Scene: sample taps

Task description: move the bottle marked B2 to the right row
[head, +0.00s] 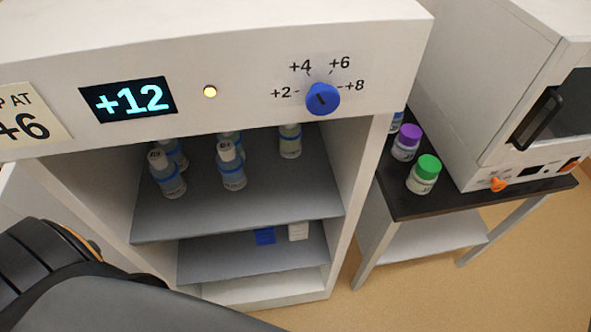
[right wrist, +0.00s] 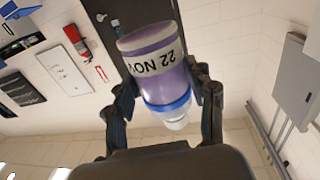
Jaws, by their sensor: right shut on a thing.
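My right gripper (right wrist: 165,82) is shut on a bottle (right wrist: 160,68) in the right wrist view. The bottle has purple sides, a blue band, a white cap end and a label reading "22 NOV"; I see no B2 mark on it. In the head view, several white-capped bottles with blue bands stand on the upper shelf (head: 265,195) of an open cabinet. Two are at the left, with the front one (head: 170,182) clearest, two in the middle (head: 233,175), and one farther back at the right (head: 290,142). Neither gripper shows in the head view.
The cabinet's top panel has a display (head: 128,100) reading +12 and a blue dial (head: 322,98). A blue item (head: 265,237) and a white item (head: 298,231) sit on the lower shelf. Purple-capped (head: 406,142) and green-capped (head: 424,175) jars stand on the side table (head: 450,203).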

